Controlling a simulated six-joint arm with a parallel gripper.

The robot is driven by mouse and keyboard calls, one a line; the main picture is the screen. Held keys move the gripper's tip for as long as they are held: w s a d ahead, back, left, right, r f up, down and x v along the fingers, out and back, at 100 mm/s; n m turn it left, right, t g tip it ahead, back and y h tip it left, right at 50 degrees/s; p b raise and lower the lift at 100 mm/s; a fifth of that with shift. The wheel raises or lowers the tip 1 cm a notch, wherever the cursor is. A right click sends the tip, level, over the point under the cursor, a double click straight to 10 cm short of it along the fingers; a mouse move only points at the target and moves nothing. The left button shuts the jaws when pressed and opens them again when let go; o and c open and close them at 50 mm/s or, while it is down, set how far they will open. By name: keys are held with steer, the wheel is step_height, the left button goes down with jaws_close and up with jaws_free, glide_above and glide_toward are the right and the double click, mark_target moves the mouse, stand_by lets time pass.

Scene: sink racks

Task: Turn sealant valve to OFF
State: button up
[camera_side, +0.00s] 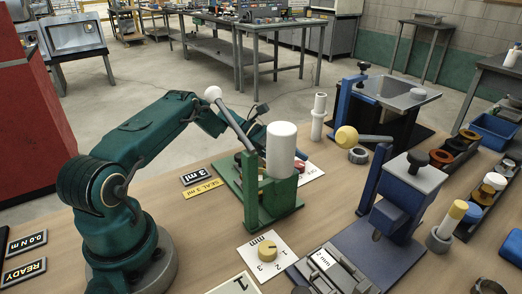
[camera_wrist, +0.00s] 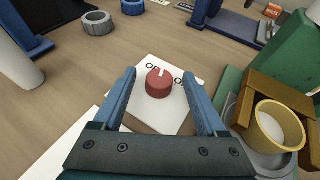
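The sealant valve is a red round knob (camera_wrist: 159,84) on a white card (camera_wrist: 160,112) in the wrist view. A pale pointer mark on its top points away from my gripper, towards the card's far edge. Black lettering shows beside the knob, "OF" at upper left and "O" at right, partly covered by the knob and fingers. My gripper (camera_wrist: 159,75) is open, its two blue fingers on either side of the knob with gaps between. Its height above the card is hard to tell. In the side view, the white card (camera_side: 314,172) shows behind the green stand, and the fingers are mostly hidden.
A green stand (camera_side: 252,207) with a white cylinder (camera_side: 281,148) is close to my gripper. A yellow cup (camera_wrist: 278,126) sits close to the right finger in the wrist view. A yellow dial (camera_side: 268,251) lies in front.

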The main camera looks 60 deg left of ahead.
jaws_close()
steer(key=shift+r+n+t+y, duration=0.15)
steer(key=shift+n+t+y, duration=0.15)
steer(key=shift+n+t, duration=0.4)
steer(key=shift+t, duration=0.1)
steer(key=shift+o, duration=0.3)
jaws_free()
steer(key=shift+v, duration=2.55)
